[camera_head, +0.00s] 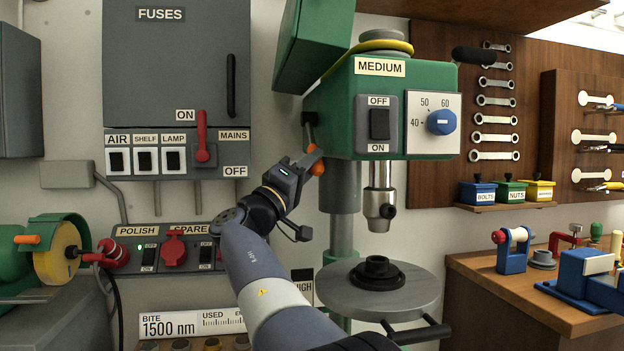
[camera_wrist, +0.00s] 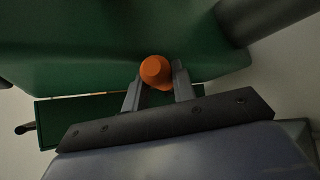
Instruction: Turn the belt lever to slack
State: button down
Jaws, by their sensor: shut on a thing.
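The belt lever's orange knob (camera_head: 317,167) is on the left side of the green drill press head (camera_head: 340,110). My gripper (camera_head: 311,160) reaches up to it from the lower left. In the wrist view the orange knob (camera_wrist: 155,70) sits between the two fingers of my gripper (camera_wrist: 158,85), which are shut on it. The yellow belt (camera_head: 385,44) shows at the top of the head, under the raised green cover (camera_head: 312,40).
A switch (camera_head: 380,124) and a blue dial (camera_head: 441,122) are on the head's front. The chuck (camera_head: 379,205) hangs above the round table (camera_head: 378,300). The fuse box (camera_head: 178,85) and a switch panel (camera_head: 168,250) are on the left. Open space lies left of the head.

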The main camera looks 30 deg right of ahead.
jog(key=shift+w+d+f+m+g+h+b, duration=0.15)
jog(key=shift+w+f+m+g+h+b, duration=0.3)
jog(key=shift+m, duration=0.3)
jog(key=shift+w+d+f+m+g+h+b, duration=0.1)
jog(key=shift+w+f+m+g+h+b, duration=0.2)
jog(key=shift+w+m+g+b, duration=0.35)
jog(key=shift+w+d+f+m+g+h+b, duration=0.15)
jog(key=shift+w+f+m+g+h+b, duration=0.15)
jog(key=shift+m+g+h+b, duration=0.45)
jog(key=shift+m+y+p, duration=0.25)
jog(key=shift+y+p, duration=0.05)
jog(key=shift+p, duration=0.05)
jog(key=c, duration=1.2)
grip_release()
jog(key=shift+o, duration=0.2)
jog(key=v, duration=1.1)
jog(key=shift+b, duration=0.45)
jog(key=shift+d, duration=0.15)
